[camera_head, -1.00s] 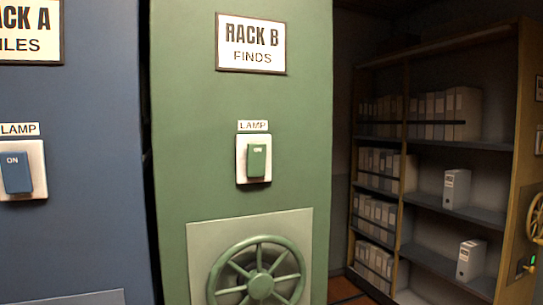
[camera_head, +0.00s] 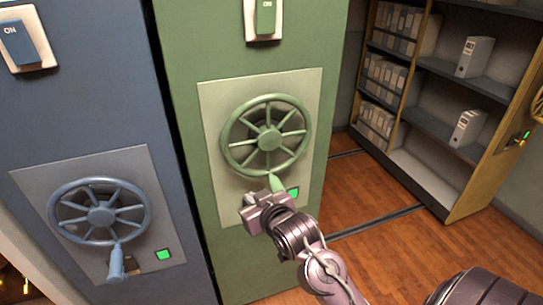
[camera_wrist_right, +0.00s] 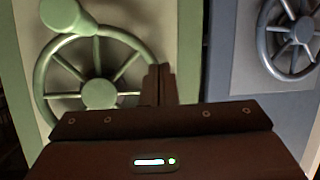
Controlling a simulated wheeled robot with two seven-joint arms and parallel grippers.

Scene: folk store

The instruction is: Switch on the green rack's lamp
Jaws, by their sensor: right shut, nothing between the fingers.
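The green rack (camera_head: 185,60) stands in the middle of the head view. Its lamp switch (camera_head: 266,17), a green rocker on a white plate, is cut by the top edge. Below it is a green handwheel (camera_head: 267,138) with a knob (camera_head: 276,183) at its bottom. My right gripper (camera_head: 248,200) is shut and empty, low in front of the wheel panel, well below the switch. In the right wrist view the closed fingers (camera_wrist_right: 160,84) show beside the green wheel (camera_wrist_right: 98,94); contact cannot be told. My left gripper is not in view.
A blue rack with its own switch (camera_head: 24,42) and handwheel (camera_head: 100,214) stands at left. Small green lights (camera_head: 294,192) show on the panels. At right, shelves with binders (camera_head: 475,57) border a wooden-floored aisle (camera_head: 345,195) with floor rails.

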